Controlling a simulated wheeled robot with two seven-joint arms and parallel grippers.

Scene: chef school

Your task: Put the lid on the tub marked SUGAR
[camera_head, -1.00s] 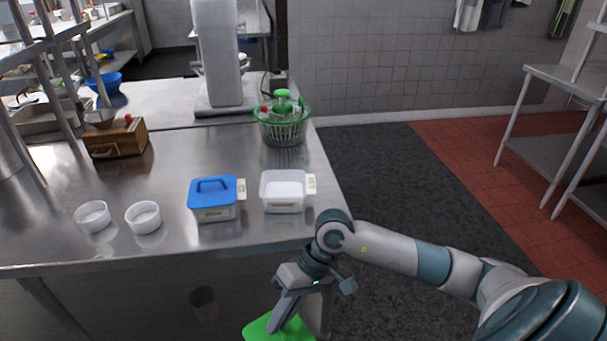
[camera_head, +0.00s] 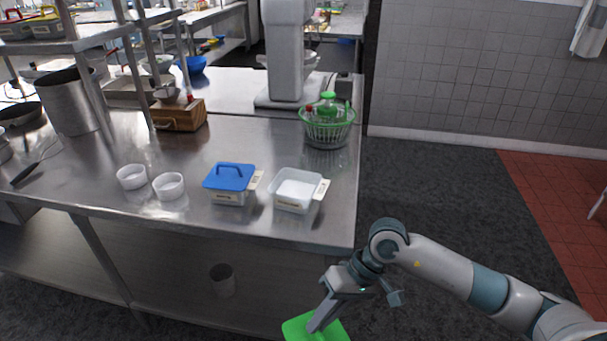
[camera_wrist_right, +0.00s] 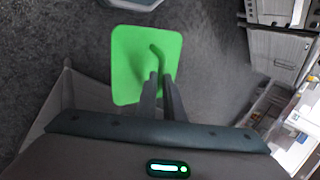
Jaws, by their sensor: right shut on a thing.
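My right gripper (camera_head: 322,318) is shut on a green lid (camera_head: 298,329), in front of the steel table and below its top. In the right wrist view the green lid (camera_wrist_right: 132,65) is a flat rounded square with a raised handle, and the fingers (camera_wrist_right: 160,82) close on that handle. An open, white-looking tub (camera_head: 296,190) stands near the table's front right corner, with a tag at its side. A second tub (camera_head: 229,197) to its left wears a blue lid (camera_head: 231,176). The writing on both labels is too small to read. My left gripper is out of view.
Two white ramekins (camera_head: 132,177) (camera_head: 168,186) stand left of the tubs. A green basket (camera_head: 327,128) with bottles, a wooden box (camera_head: 180,115) and a stand mixer (camera_head: 287,55) are farther back. The table's front edge (camera_head: 250,238) lies between the lid and the tubs.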

